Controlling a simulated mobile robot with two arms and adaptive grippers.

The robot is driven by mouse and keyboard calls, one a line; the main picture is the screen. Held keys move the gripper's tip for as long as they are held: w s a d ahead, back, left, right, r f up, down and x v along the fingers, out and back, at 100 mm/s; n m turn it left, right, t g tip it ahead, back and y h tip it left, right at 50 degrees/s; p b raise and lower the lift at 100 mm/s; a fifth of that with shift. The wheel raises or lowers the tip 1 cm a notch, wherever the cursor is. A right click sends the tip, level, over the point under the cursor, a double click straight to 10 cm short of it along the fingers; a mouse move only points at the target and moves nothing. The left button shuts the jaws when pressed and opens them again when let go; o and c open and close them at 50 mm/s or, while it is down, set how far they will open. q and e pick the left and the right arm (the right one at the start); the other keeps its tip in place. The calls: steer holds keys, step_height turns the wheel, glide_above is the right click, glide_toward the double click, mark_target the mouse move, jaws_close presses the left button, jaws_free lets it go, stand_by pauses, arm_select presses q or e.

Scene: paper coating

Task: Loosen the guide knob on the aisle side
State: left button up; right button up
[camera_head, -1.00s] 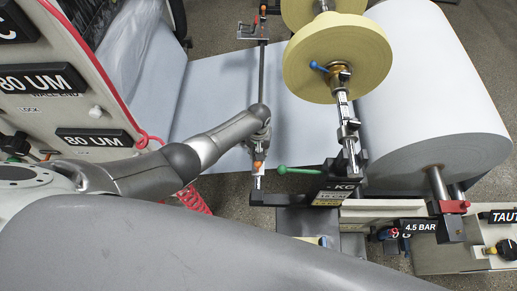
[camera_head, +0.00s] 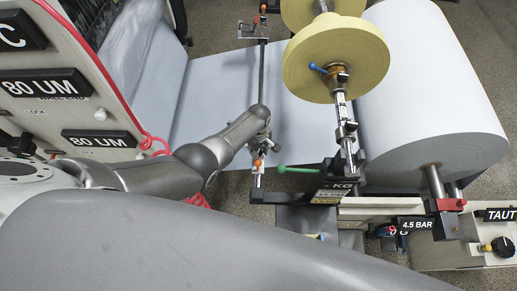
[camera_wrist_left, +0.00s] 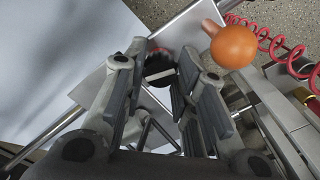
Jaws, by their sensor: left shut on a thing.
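The guide rod (camera_head: 262,70) runs from a far bracket toward me, over the pale web. My left gripper (camera_head: 262,138) is at the rod's near end, mostly hidden behind my own wrist in the head view. In the left wrist view its two fingers (camera_wrist_left: 160,90) stand on either side of a dark round knob (camera_wrist_left: 158,68) with a reddish edge, and are shut on it. The fingers partly hide the knob. An orange ball handle (camera_wrist_left: 234,46) is beside the fingers, outside the grip; an orange tip shows near the gripper in the head view (camera_head: 258,163). My right gripper is not in view.
A green-tipped lever (camera_head: 283,169) points toward my gripper from the right. Yellow discs (camera_head: 335,60) and a large pale roll (camera_head: 430,90) stand to the right. A labelled panel (camera_head: 45,85) is on the left. A red coiled hose (camera_wrist_left: 275,40) runs near the orange ball.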

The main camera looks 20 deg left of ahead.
arm_select(q)
steer(key=shift+w+n, duration=0.1)
steer(key=shift+n, duration=0.4)
steer(key=o, duration=1)
steer(key=shift+o, duration=0.2)
steer(key=shift+r, duration=0.1)
step_height(320, 180, up, 12)
stand_by(0.4)
stand_by(0.4)
